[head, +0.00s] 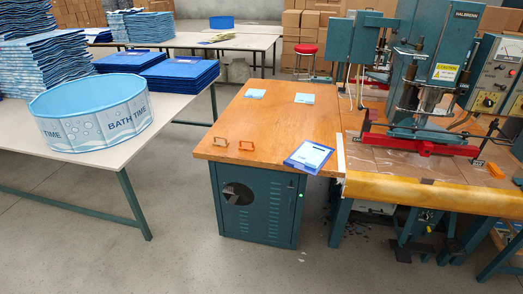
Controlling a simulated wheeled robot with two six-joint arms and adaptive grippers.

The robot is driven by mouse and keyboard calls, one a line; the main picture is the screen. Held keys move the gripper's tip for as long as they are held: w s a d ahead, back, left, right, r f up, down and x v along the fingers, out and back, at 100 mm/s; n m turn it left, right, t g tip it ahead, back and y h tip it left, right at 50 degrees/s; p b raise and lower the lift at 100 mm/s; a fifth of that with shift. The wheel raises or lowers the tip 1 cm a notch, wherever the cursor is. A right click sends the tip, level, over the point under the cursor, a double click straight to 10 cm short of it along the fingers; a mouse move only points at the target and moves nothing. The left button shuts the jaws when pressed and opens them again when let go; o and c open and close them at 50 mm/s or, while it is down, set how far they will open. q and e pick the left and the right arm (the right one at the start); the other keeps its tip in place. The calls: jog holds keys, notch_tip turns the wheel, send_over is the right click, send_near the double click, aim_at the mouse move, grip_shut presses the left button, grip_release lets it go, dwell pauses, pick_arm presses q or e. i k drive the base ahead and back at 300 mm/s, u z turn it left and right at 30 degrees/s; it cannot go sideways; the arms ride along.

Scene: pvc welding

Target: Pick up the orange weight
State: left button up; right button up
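Another small orange object (495,170) lies on the welding machine's table at the far right. Neither of my grippers is in view.
The wooden tabletop (270,122) also holds a blue sheet with a pale piece (309,156) and two pale blue pads at the back. The welding machine (440,70) stands at right. A round bath tub (92,112) sits on the left table (150,125). Floor between tables is clear.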

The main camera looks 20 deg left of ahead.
aim_at(243, 146)
jog(key=z, duration=0.55)
jog(key=i, duration=1.95)
jog(key=u, duration=0.8)
